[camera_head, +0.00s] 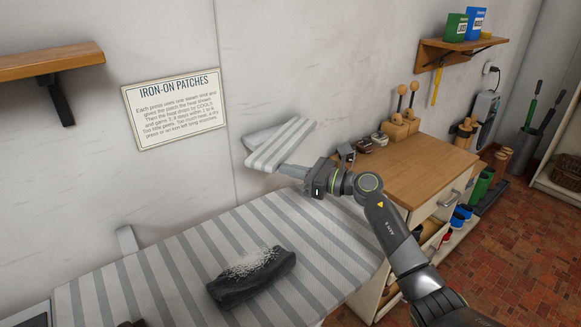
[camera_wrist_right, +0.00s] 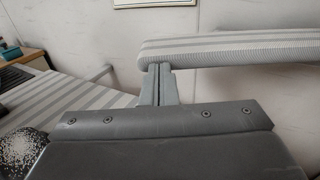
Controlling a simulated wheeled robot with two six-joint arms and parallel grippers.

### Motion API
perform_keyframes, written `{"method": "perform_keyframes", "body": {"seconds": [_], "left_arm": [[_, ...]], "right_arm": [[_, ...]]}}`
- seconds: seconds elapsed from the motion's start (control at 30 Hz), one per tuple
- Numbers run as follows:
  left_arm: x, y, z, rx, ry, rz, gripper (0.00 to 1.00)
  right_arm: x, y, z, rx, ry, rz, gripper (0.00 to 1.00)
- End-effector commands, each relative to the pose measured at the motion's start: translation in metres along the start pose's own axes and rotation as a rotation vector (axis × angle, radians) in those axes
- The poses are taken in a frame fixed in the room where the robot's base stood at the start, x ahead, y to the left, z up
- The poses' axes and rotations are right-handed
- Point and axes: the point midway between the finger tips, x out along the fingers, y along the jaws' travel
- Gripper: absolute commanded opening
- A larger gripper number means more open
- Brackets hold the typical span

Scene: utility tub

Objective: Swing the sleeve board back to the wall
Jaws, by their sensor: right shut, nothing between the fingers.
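The sleeve board (camera_head: 280,143) is a small grey-and-white striped board beside the wall, above the far right end of the striped ironing board (camera_head: 190,262). In the right wrist view the sleeve board (camera_wrist_right: 235,46) spans the upper right, its left end at my fingertips. My right gripper (camera_head: 286,170) is at the sleeve board's lower edge. Its fingers (camera_wrist_right: 158,82) are shut together with nothing between them. I cannot tell whether they touch the board. The sleeve board's mount is hidden.
A dark folded cloth (camera_head: 252,280) with white specks lies on the ironing board. A wooden-topped cabinet (camera_head: 410,170) with small tools stands to the right. A sign (camera_head: 174,108) and a wooden shelf (camera_head: 45,62) are on the wall. Red tiled floor lies open at right.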

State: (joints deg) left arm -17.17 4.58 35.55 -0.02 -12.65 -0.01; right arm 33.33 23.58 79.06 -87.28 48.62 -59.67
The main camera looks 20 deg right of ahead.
Motion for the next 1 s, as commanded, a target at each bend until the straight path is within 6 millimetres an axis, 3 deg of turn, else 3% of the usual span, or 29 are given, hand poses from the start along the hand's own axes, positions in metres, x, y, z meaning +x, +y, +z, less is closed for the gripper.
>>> {"method": "perform_keyframes", "body": {"seconds": [0.57,1.0], "left_arm": [[-0.009,-0.001,-0.001,-0.001,0.001,0.000,0.00],[-0.057,-0.004,-0.006,-0.001,0.001,0.001,0.00]], "right_arm": [[0.011,0.003,0.003,0.002,-0.001,-0.029,0.00],[0.080,0.013,0.006,0.005,-0.002,-0.270,0.00]]}}
